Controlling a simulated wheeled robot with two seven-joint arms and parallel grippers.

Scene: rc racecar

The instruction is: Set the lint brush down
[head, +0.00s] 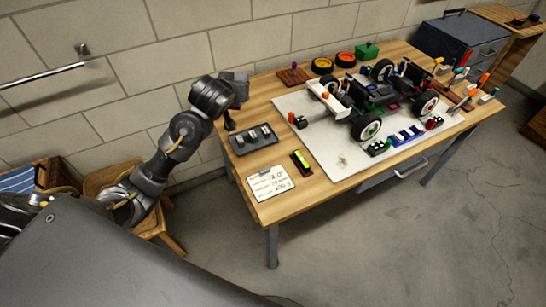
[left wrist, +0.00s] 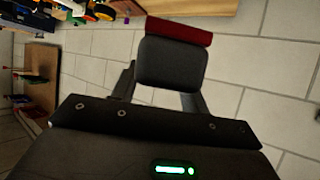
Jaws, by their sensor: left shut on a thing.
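My left gripper (head: 234,92) is at the back left of the wooden table, raised beside the wall and above the table's left edge. In the left wrist view, my left gripper (left wrist: 165,82) is shut on a dark grey rounded block with a dark red strip along its far edge, which looks like the lint brush (left wrist: 180,31). The brush hides much of the fingers. In the head view it is hard to tell apart from the dark gripper. My right gripper is not in view.
The table (head: 322,188) has a dark tray (head: 252,139) of small parts below my gripper, a white note card (head: 270,182) and a yellow-topped level (head: 301,162). A racecar chassis (head: 385,95) stands on a pale mat (head: 345,158). Bare wood shows between tray and mat.

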